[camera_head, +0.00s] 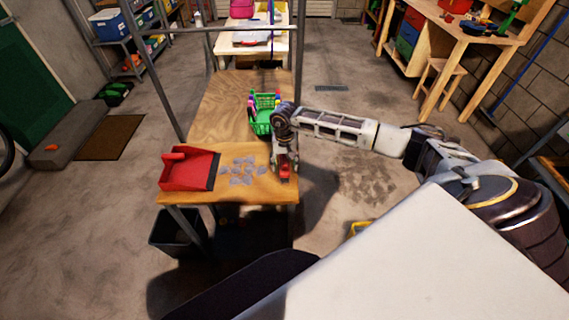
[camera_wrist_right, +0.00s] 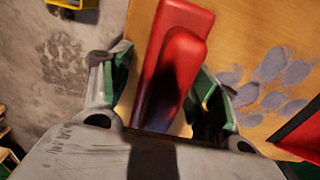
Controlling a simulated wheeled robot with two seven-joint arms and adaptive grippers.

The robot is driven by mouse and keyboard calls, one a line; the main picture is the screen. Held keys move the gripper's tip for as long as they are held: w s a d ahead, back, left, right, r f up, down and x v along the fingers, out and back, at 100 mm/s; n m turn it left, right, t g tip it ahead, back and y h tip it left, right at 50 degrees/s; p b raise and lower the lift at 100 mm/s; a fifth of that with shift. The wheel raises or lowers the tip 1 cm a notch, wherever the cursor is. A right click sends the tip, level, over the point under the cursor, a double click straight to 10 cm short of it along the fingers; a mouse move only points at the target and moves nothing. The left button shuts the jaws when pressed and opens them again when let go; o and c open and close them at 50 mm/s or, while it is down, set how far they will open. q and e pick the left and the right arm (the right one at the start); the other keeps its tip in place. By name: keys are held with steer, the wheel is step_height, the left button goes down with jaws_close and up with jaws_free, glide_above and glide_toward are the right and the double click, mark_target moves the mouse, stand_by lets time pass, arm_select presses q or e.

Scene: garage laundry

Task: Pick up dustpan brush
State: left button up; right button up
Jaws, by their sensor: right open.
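The dustpan brush, with a red handle (camera_wrist_right: 183,50), lies on the near end of the wooden table. In the right wrist view it runs between the two fingers of my right gripper (camera_wrist_right: 160,88), which is open around it. In the head view my right gripper (camera_head: 286,163) points down over the table's right edge and hides most of the brush; only a little red (camera_head: 285,173) shows. A red dustpan (camera_head: 188,168) with a dark front lip sits to the left. It also shows at the right of the wrist view (camera_wrist_right: 303,135). My left gripper is not in view.
Grey dust patches (camera_head: 241,170) lie between dustpan and gripper. A green basket (camera_head: 262,120) with bottles stands farther back on the table (camera_head: 215,110). Metal frame posts rise near the table. A dark bin (camera_head: 178,232) stands below it. The floor right of the table is mostly clear.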

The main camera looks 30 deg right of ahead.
stand_by(0.3)
steer(key=c, duration=1.2)
steer(key=shift+o, duration=0.2)
steer(key=shift+r, duration=0.1)
step_height(320, 180, up, 9)
steer(key=shift+r+b, duration=0.1)
steer(key=shift+b, duration=0.65)
steer(key=shift+r, duration=0.3)
